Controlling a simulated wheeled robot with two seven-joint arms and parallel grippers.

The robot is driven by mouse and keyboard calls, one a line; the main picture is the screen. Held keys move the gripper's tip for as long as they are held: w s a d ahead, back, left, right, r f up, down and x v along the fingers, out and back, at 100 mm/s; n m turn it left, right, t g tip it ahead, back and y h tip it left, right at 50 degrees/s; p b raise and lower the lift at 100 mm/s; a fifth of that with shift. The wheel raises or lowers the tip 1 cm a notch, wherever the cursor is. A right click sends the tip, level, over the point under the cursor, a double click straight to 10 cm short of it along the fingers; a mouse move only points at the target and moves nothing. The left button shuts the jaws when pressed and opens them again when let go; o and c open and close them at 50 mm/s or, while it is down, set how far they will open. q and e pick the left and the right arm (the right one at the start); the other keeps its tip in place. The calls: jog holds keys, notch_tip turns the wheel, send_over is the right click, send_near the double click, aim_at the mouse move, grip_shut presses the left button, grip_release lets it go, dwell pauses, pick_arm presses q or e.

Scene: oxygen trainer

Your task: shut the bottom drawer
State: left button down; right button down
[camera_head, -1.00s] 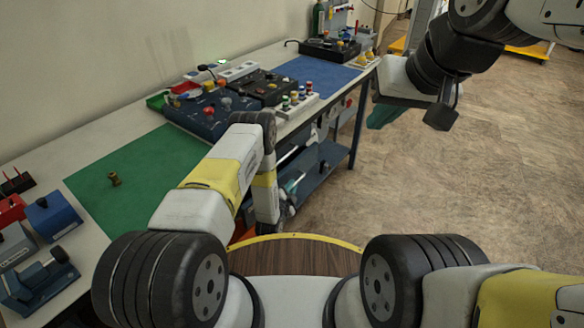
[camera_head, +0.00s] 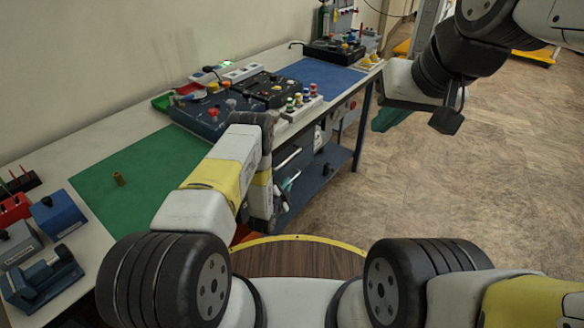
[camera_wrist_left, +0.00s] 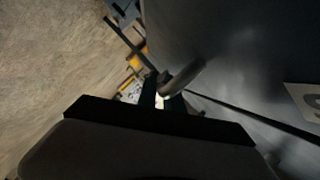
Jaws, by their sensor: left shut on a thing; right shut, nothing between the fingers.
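The drawer unit stands under the bench, with light bar handles (camera_head: 288,158) showing beside my left forearm in the head view. My left gripper (camera_wrist_left: 157,97) shows in the left wrist view, shut on a grey bar handle (camera_wrist_left: 187,76) on a dark drawer front (camera_wrist_left: 235,45). In the head view my left arm hides this gripper and most of the drawer fronts, so I cannot tell how far the held drawer stands out. My right gripper (camera_head: 390,118) is shut and empty, well to the right of the bench above open floor.
The bench carries a green mat (camera_head: 150,165) with a small brass piece (camera_head: 119,179), dark control panels (camera_head: 215,115) and a blue mat (camera_head: 320,75). A low blue shelf (camera_head: 322,178) lies beneath it.

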pick_arm(q)
jog(key=c, duration=1.8)
grip_release()
jog(key=shift+w+a, duration=0.15)
jog(key=shift+a, duration=0.1)
jog(key=shift+o, duration=0.2)
jog(key=v, duration=0.8)
jog(key=shift+d, duration=0.2)
